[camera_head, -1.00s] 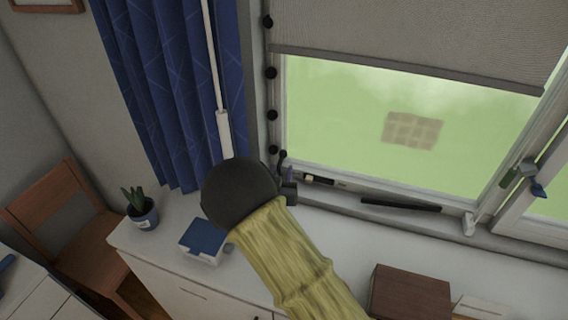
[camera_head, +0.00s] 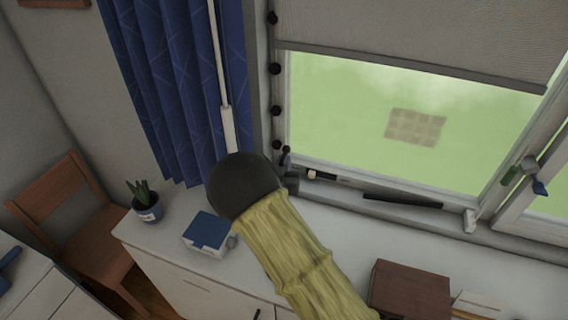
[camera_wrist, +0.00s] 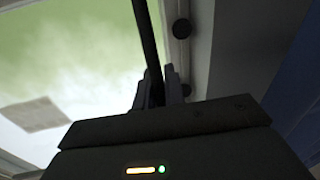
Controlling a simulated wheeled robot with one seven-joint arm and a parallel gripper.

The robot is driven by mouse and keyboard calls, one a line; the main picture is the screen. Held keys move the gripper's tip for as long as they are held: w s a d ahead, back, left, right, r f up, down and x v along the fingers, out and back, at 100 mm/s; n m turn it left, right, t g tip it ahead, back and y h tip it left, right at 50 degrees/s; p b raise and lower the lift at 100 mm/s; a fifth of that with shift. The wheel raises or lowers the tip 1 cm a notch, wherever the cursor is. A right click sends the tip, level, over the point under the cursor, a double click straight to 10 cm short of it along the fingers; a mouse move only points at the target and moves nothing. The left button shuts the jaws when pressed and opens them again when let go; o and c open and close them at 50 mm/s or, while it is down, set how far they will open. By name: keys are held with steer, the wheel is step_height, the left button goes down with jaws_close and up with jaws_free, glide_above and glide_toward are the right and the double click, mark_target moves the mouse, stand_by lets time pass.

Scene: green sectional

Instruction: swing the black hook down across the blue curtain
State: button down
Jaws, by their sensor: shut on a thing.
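The blue curtain (camera_head: 165,80) hangs at the left of the window in the head view; a blue edge of it shows at the right of the wrist view (camera_wrist: 300,110). My gripper (camera_wrist: 160,88) is shut on a thin black bar, which I take to be the black hook (camera_wrist: 147,40). The bar runs up from between the fingers in front of the window. In the head view my gripper (camera_head: 290,180) is mostly behind my dark wrist, by the window's lower left corner, right of the curtain. The hook's ends are hidden or unclear.
A white rod (camera_head: 228,125) hangs along the curtain. Several black knobs (camera_head: 275,68) line the window frame. A dark bar (camera_head: 402,201) lies on the sill. A potted plant (camera_head: 146,208), a blue-topped box (camera_head: 207,231) and a brown box (camera_head: 410,290) stand on the white cabinet.

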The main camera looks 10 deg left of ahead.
steer(key=shift+w+b, duration=0.1)
steer(key=shift+b, duration=0.25)
steer(key=shift+w+d, duration=0.1)
steer(key=shift+d, duration=0.15)
steer(key=shift+a+f, duration=0.1)
steer(key=shift+s+b, duration=0.2)
steer(key=shift+b, duration=0.1)
